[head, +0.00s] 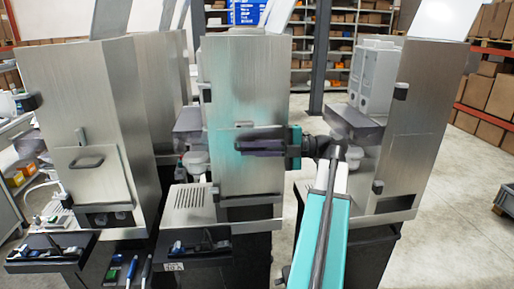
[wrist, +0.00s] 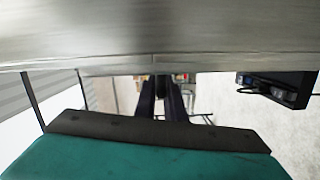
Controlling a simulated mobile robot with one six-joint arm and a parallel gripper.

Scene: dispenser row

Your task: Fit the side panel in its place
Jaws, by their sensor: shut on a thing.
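My gripper (head: 245,147) reaches leftward across the brushed-metal face of the middle dispenser (head: 245,80). Its dark fingers are close together at that face. In the wrist view the fingers (wrist: 161,95) close on a small dark part beneath a wide metal surface (wrist: 160,35), which fills the top of the picture. I take this part to be the handle of the side panel (head: 240,178); the handle itself is mostly hidden by my fingers. The panel lies close to the dispenser face; whether it sits flush I cannot tell.
The left dispenser (head: 75,110) has a panel with a dark handle (head: 87,161). The right dispenser (head: 425,100) stands close to my arm. A slotted metal plate (head: 187,205) and dark trays with small items (head: 52,246) are low at left. Open floor lies at right.

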